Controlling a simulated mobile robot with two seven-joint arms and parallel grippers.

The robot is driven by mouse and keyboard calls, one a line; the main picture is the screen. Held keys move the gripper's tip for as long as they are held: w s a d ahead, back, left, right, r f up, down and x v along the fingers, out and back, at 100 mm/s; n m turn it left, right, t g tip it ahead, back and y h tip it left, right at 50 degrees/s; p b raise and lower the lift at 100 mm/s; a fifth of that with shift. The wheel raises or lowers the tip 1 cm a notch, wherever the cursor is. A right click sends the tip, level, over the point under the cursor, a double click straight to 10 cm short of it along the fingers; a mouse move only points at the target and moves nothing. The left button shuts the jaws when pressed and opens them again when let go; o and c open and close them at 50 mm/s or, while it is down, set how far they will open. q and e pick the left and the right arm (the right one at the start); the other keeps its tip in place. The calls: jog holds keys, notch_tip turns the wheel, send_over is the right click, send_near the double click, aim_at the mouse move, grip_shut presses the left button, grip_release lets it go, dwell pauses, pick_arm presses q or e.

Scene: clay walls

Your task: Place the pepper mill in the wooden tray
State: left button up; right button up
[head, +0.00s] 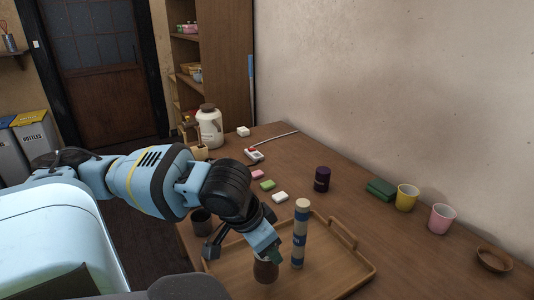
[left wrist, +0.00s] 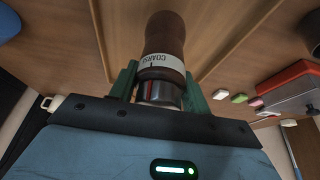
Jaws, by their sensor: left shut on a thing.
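The pepper mill (head: 265,270) is dark brown. In the left wrist view the mill (left wrist: 165,40) shows a white band lettered "COARSE" and a shiny metal part. My left gripper (head: 268,245) is shut on it, with a dark green finger on each side of the metal part in the left wrist view (left wrist: 160,88). The wooden tray (head: 372,268) lies on the table, with a raised handle at its far right. The mill is over the tray's left part; I cannot tell whether its base touches the tray floor. My right gripper is not in view.
A tall blue and beige cylinder (head: 299,240) stands in the tray, close right of the mill. A dark cup (head: 202,222) is left of the tray. Small blocks (head: 280,197) and a dark purple jar (head: 322,179) stand behind it. Cups (head: 407,198) line the wall side.

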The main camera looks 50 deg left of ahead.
pick_arm(q)
jog(key=shift+w+a, duration=0.25)
jog(key=shift+a, duration=0.05)
notch_tip(320, 180, down, 4)
jog(key=shift+r+b, duration=0.15)
jog(key=shift+b, duration=0.35)
jog(key=o, duration=1.1)
